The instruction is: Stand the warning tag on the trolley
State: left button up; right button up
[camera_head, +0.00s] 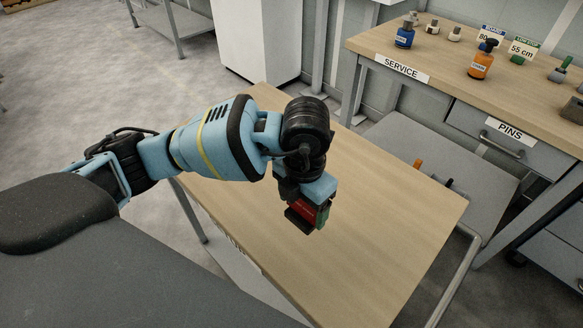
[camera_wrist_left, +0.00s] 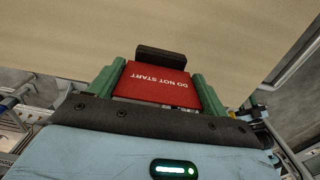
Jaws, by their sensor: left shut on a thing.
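The warning tag is a red plate marked DO NOT START (camera_wrist_left: 155,83) with a black foot (camera_wrist_left: 161,55); its lettering is upside down in the left wrist view. My left gripper (camera_head: 309,214) is shut on the tag, one green finger on each side. In the head view the tag (camera_head: 305,206) is small and partly hidden by the gripper, its dark foot lowest. It is over the wooden top (camera_head: 370,240), which seems to be the trolley's; I cannot tell whether the foot touches. My right gripper is out of view.
The wooden top is clear around the gripper. A pale tube (camera_head: 452,280) runs along its right side. Behind stands a bench (camera_head: 445,70) marked SERVICE with bottles and small signs. A PINS drawer (camera_head: 500,142) and a grey surface (camera_head: 455,165) are below it.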

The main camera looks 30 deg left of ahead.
pick_arm(q)
jog(key=w+a, duration=0.3)
jog(key=a, duration=0.1)
jog(key=w+a+f, duration=0.1)
jog(key=w+a, duration=0.6)
jog(key=a, duration=0.1)
jog(key=shift+w+f, duration=0.3)
jog(key=shift+f, duration=1.7)
jog(key=shift+f, duration=0.1)
jog(key=o, duration=0.6)
jog(key=shift+f, duration=0.1)
jog(key=o, duration=0.4)
notch_tip(320, 180, up, 12)
jog(key=shift+r+p, duration=0.2)
jog(key=shift+p, duration=0.15)
